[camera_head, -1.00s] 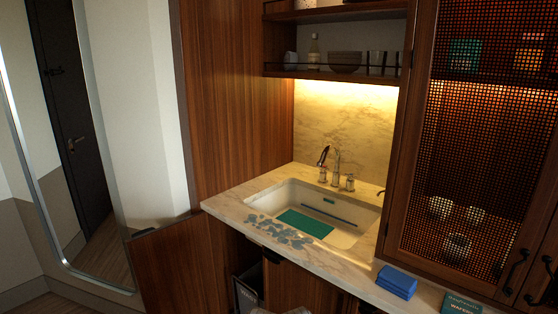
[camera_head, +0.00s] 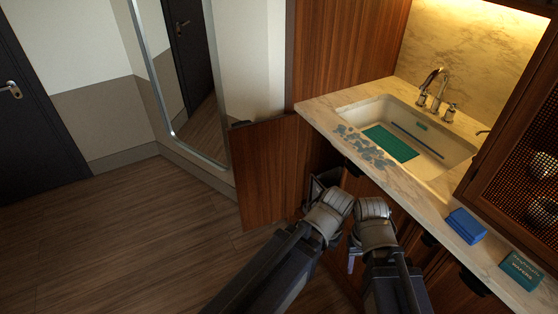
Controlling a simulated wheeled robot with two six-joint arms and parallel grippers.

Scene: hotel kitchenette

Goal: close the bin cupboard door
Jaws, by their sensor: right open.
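The bin cupboard door (camera_head: 270,170) is a brown wooden panel at the left end of the sink counter. It stands wide open, swung out to the left toward the mirror. Part of the bin (camera_head: 319,184) shows in the dark cupboard opening, mostly hidden by my arms. My right gripper (camera_head: 352,251) is open and empty in front of the cupboards, to the right of the door and apart from it. My left arm reaches up to the cupboard opening, right of the door's lower part.
The marble counter (camera_head: 421,197) with its sink (camera_head: 437,158) overhangs the cupboards. A blue sponge (camera_head: 466,225) and a teal box (camera_head: 521,270) lie near its front edge. A tall mirror (camera_head: 185,70) stands behind the door. The wooden floor (camera_head: 130,240) to the left is clear.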

